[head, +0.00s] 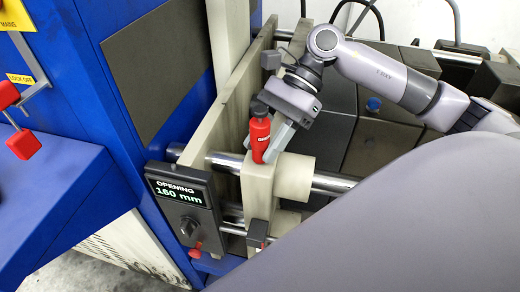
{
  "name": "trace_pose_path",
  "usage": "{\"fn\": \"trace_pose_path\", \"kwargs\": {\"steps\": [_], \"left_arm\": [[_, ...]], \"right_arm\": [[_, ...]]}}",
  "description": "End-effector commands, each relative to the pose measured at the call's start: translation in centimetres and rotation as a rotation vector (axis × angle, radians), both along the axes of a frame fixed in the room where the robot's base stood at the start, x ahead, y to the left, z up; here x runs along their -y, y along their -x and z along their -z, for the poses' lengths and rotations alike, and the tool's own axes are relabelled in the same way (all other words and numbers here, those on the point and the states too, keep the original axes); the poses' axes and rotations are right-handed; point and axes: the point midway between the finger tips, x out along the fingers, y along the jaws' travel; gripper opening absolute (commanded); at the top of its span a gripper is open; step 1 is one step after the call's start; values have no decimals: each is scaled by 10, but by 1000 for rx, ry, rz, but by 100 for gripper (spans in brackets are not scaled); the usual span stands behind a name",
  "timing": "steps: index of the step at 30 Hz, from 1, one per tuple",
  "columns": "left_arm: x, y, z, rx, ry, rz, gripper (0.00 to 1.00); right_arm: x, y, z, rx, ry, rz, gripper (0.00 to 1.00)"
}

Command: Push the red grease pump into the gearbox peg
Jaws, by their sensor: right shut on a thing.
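The red grease pump (260,142), with a dark top, stands nearly upright against the upper edge of the pale press plate. My right gripper (268,146) comes down from above right and is shut on the pump. One pale finger shows on the pump's right side; the other is mostly hidden. Whether the pump touches the plate, I cannot tell. I cannot make out the gearbox peg for sure. My left gripper is not in view.
Steel rods (335,183) run through the pale plates. A control panel (183,205) reads "OPENING 160 mm". The blue cabinet (100,60) fills the left.

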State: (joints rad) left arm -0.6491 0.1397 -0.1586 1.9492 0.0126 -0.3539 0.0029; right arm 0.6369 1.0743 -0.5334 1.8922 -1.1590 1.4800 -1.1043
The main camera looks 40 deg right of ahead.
Motion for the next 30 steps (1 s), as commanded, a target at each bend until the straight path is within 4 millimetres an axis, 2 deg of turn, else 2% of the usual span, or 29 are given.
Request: {"fn": "trace_pose_path", "kwargs": {"steps": [30], "left_arm": [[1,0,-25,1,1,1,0]], "right_arm": [[0,0,-49,2,0,-1,7]]}}
